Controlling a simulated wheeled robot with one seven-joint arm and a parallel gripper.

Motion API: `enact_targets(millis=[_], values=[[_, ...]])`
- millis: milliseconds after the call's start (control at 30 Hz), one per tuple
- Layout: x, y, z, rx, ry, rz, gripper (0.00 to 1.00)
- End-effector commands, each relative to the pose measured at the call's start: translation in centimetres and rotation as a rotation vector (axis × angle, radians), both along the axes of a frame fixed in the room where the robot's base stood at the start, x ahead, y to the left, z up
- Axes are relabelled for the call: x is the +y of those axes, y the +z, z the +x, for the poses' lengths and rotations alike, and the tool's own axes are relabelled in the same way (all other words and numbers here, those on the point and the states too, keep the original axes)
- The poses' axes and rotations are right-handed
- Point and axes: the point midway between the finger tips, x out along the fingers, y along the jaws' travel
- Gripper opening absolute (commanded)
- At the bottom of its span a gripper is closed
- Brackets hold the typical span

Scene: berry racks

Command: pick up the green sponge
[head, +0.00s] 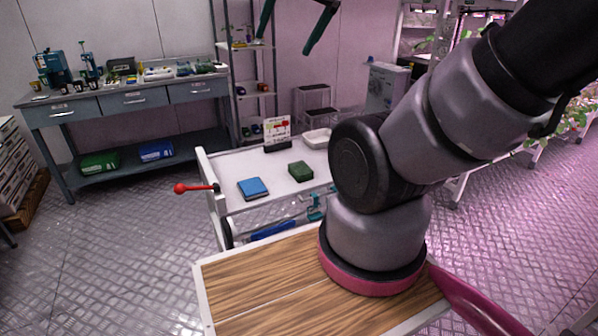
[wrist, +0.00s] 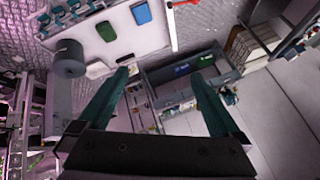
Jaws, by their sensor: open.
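The green sponge (head: 300,171) is a small dark green block lying flat on the top of a white cart (head: 234,203). It also shows near the top of the wrist view (wrist: 106,31). My gripper (head: 282,45) shows at the top of the head view with its two teal fingers spread and nothing between them. It is high up and well apart from the sponge. In the wrist view the open fingers (wrist: 160,74) point toward the workbench area, and the sponge is above and left of the left fingertip.
A blue block (head: 253,188) lies left of the sponge. A small sign (head: 277,133) and a white tray (head: 317,139) stand behind it. A red-ball handle (head: 181,188) sticks out left of the cart. A workbench (head: 130,101) stands back left. My arm covers the cart's right side.

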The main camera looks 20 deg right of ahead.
Motion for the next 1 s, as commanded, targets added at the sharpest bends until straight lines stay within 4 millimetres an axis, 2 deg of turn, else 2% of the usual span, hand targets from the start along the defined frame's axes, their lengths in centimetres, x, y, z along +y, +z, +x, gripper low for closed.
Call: enact_targets(millis=[333, 467, 567, 767, 1000], values=[[0.0, 0.0, 0.0, 0.000, 0.000, -0.001, 1.00], [-0.4, -0.5, 1.2, 0.009, 0.000, -0.023, 1.00], [-1.2, -1.6, 3.5, 0.026, 0.004, -0.066, 1.00], [-3.9, -5.5, 9.5, 0.068, 0.034, -0.174, 1.00], [-7.6, -12.0, 15.7, 0.118, 0.096, -0.274, 1.00]])
